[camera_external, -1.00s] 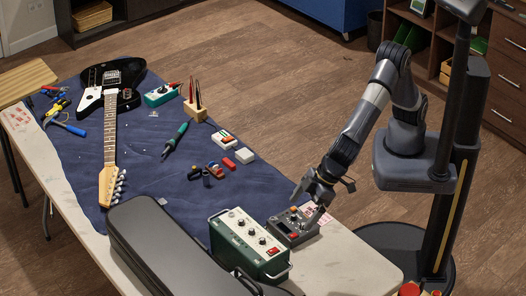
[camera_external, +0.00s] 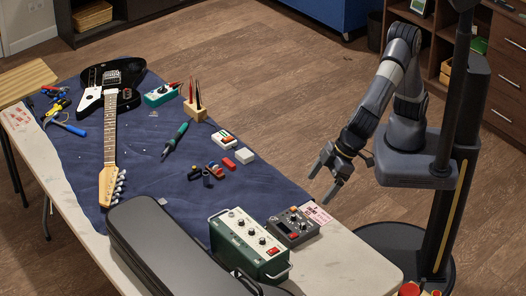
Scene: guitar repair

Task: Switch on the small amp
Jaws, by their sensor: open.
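The small amp (camera_external: 250,246) is a green box with a cream top panel, several dark knobs and a red part near its right end. It stands on the front part of the table, with a handle at each end. My gripper (camera_external: 326,190) is open and empty, its fingers pointing down. It is above and to the right of the amp, apart from it, near the table's right edge. Whether the amp's red part is a switch, and its state, is too small to tell.
A dark grey pedal-like box (camera_external: 293,227) sits right beside the amp, with a pink-and-white card (camera_external: 317,213) behind it. A long black case (camera_external: 165,250) lies to the left. A guitar (camera_external: 110,120) and tools lie on the blue cloth (camera_external: 145,155). The table's front right corner (camera_external: 350,262) is bare.

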